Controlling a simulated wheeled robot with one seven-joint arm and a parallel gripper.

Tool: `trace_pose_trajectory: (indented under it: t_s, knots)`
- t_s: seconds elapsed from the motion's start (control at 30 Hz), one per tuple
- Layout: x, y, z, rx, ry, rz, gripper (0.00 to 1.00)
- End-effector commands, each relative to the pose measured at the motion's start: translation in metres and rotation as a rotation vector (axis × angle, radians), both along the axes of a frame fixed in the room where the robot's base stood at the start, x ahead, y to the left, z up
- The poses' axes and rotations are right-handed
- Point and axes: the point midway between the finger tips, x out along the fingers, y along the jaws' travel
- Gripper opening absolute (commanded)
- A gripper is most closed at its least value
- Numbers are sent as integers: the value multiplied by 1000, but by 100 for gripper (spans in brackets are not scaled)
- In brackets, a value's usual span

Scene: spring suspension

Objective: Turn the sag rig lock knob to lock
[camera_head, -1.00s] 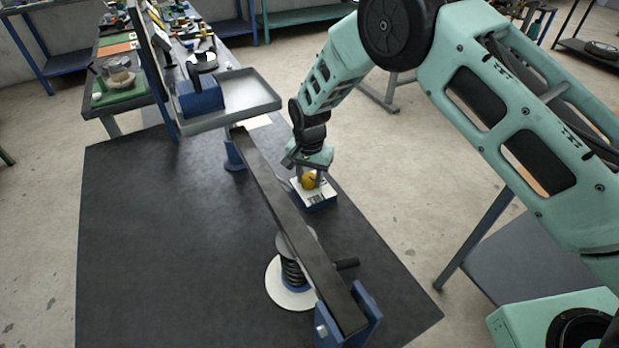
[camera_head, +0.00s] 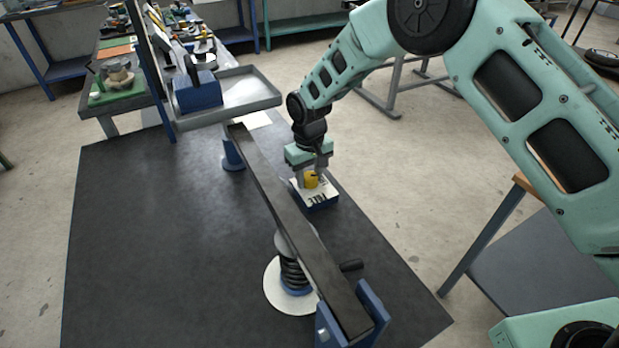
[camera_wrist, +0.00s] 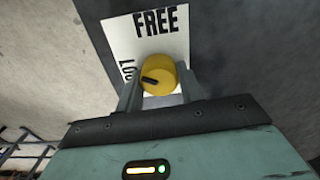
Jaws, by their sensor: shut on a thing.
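The yellow lock knob (camera_head: 311,179) sits on a small blue box with a white label plate (camera_head: 322,196), to the right of the long dark beam (camera_head: 290,215). My gripper (camera_head: 312,176) reaches down from above and is shut on the knob. In the wrist view the knob (camera_wrist: 158,75) is between the two fingers (camera_wrist: 160,88), with a dark pointer mark on its face. The white plate (camera_wrist: 118,40) there reads "FREE" at the top and has partly covered lettering at the left side. The lower part of the plate is hidden by my gripper.
A coil spring (camera_head: 292,272) stands on a white disc (camera_head: 272,290) under the beam. A blue bracket (camera_head: 370,318) holds the beam's near end. A grey tray (camera_head: 262,98) is behind. The dark mat (camera_head: 150,240) is clear on the left.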

Motion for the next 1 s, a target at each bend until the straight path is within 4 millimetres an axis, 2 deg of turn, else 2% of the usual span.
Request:
trace_pose_trajectory:
  t_s: [0.2,0.5,1.0]
  knots:
    - [1,1,0,1,-3,198,15]
    - [0,1,1,2,-3,407,15]
    - [0,1,1,1,-3,533,15]
